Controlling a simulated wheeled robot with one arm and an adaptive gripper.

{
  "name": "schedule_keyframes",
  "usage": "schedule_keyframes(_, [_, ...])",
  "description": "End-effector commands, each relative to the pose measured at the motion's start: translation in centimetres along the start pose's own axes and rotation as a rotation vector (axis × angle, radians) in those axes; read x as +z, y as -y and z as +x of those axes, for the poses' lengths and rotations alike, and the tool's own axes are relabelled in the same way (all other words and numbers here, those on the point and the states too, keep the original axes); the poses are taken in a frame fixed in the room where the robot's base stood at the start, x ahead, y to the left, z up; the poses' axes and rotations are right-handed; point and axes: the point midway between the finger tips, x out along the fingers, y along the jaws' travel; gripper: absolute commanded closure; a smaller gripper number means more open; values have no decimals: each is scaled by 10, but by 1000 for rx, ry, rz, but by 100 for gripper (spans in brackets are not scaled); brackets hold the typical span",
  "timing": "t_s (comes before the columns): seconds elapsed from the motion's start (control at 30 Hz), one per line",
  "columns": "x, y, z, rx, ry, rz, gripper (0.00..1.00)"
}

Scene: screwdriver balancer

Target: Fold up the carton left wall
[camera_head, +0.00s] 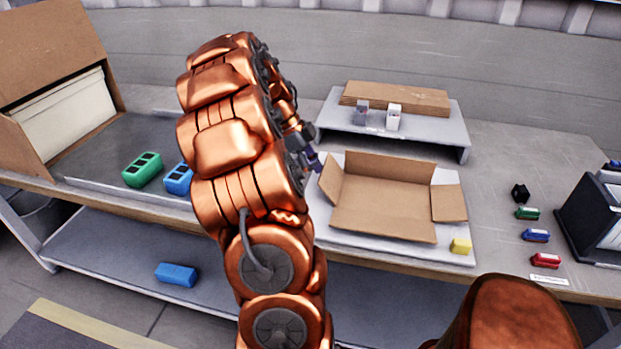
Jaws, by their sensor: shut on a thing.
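An open cardboard carton (385,208) lies on a white board on the bench, right of my arm. Its left wall (332,178) is raised at a slant, next to my gripper (316,165). The back wall (390,168) stands up behind the base. The right flap (449,203) leans outward. My gripper is mostly hidden behind my copper arm. Its tip is at the left wall's upper edge and is shut on it, though the exact contact is hard to see.
A raised shelf (440,130) behind the carton holds flat cardboard (396,97) and two small containers. Green (142,169) and blue (178,179) blocks lie left of my arm. Small coloured items and a dark bin (590,215) stand at right.

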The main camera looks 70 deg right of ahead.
Motion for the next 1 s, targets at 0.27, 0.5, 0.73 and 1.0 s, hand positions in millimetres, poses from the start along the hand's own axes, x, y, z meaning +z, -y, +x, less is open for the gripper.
schedule_keyframes(0.27, [-8,0,-1,0,0,1,100])
schedule_keyframes(0.5, [-8,0,-1,0,0,0,100])
schedule_keyframes(0.73, [-12,0,0,0,0,2,100])
schedule_keyframes(1.0, [-23,0,2,0,0,1,100])
